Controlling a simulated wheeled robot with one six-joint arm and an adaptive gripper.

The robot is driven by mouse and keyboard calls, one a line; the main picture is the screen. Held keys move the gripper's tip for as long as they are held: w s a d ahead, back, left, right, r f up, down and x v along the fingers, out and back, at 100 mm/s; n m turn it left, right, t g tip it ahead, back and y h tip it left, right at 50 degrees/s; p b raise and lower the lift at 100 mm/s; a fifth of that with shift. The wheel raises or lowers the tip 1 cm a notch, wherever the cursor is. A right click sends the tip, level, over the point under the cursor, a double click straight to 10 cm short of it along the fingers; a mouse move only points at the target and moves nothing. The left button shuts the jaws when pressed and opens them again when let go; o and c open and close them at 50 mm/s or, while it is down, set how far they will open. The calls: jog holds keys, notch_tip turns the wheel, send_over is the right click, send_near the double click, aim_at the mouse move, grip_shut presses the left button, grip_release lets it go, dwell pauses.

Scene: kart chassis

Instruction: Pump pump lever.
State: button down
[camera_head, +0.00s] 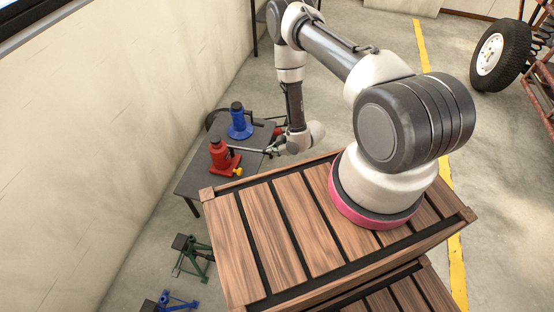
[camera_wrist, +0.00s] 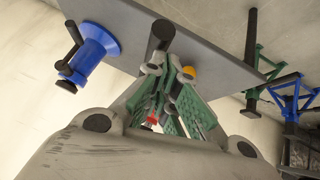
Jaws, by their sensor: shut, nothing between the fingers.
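A red bottle jack (camera_head: 220,157) with a black top and a yellow knob (camera_head: 239,172) stands on a dark grey table (camera_head: 195,182). A thin grey pump lever (camera_head: 243,149) runs from the jack to the right. My gripper (camera_head: 270,151) is at the lever's right end, and I cannot tell whether they touch. In the wrist view my gripper (camera_wrist: 171,72) has its green-padded fingers brought together at the tips, with nothing held. A black cylinder (camera_wrist: 160,37) shows just beyond the tips. Most of the red jack is hidden there by the fingers.
A blue jack (camera_head: 239,124) stands behind the red one, also in the wrist view (camera_wrist: 98,48). Green (camera_head: 192,258) and blue (camera_head: 170,302) stands are on the floor near the table. A wall (camera_head: 100,110) rises at the left. A wheel (camera_head: 494,54) is far right.

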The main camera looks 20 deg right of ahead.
jog(key=s+d+f+v, duration=0.1)
jog(key=v, duration=0.8)
jog(key=shift+d, duration=0.2)
dwell(0.4)
